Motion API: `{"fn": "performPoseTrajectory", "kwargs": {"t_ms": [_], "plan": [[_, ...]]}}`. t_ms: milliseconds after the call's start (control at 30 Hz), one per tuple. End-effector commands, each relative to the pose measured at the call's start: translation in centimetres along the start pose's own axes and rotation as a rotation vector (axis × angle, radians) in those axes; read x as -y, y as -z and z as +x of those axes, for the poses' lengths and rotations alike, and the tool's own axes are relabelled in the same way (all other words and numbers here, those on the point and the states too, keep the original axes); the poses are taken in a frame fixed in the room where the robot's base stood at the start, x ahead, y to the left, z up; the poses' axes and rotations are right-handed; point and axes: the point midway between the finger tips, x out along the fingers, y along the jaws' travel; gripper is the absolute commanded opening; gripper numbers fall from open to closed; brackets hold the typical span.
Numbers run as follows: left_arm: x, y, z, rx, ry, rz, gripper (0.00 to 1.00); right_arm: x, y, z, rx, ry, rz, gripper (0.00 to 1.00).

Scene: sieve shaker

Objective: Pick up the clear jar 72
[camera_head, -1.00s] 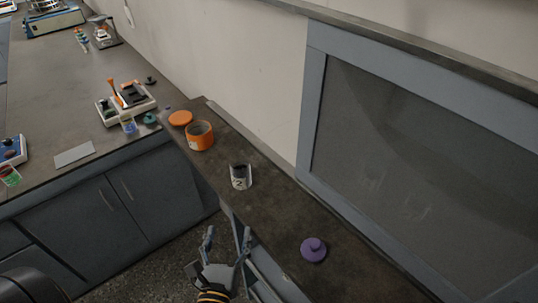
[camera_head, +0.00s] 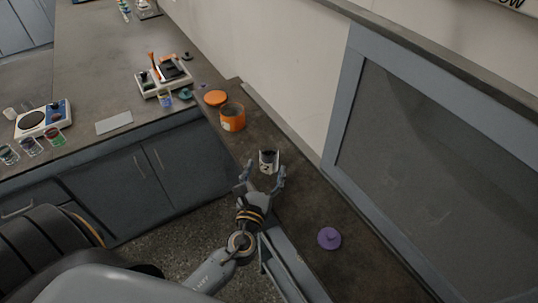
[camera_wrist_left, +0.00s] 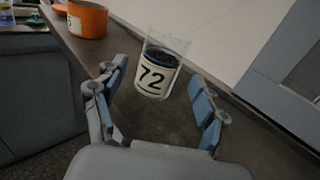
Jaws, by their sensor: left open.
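The clear jar 72 (camera_head: 269,161) stands on the dark narrow counter, with dark contents and a white label. In the left wrist view the jar (camera_wrist_left: 158,70) shows its label "72" facing me, just beyond and between the fingertips. My left gripper (camera_head: 262,176) is open and empty at the counter's front edge, its fingers pointing toward the jar. The gripper also shows in the left wrist view (camera_wrist_left: 154,98), fingers spread wider than the jar. I cannot tell whether a finger touches the jar; there appears to be a gap. My right gripper is not in view.
An orange jar (camera_head: 232,117) and its orange lid (camera_head: 215,98) stand behind-left of jar 72 on the same counter. A purple lid (camera_head: 329,238) lies to the right. A wall and grey-framed panel (camera_head: 345,110) rise behind. The counter around jar 72 is clear.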

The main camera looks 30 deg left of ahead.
Motion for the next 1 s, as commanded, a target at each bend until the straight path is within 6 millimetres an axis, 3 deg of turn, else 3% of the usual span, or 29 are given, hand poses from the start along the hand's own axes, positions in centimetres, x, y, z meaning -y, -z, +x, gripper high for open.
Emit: {"fn": "performPoseTrajectory", "kwargs": {"t_ms": [133,433,733,1000], "plan": [[0.0,-0.2,1.9,0.001,-0.002,-0.001,0.72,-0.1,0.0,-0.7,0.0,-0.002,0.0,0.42],[0.0,0.0,2.2,-0.001,-0.001,-0.001,0.7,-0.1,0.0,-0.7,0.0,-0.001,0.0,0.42],[0.0,0.0,2.2,-0.001,-0.001,-0.001,0.09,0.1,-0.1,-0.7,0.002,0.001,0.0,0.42],[0.0,-0.1,2.2,0.0,-0.001,-0.001,0.08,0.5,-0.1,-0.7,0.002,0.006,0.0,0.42]]}}
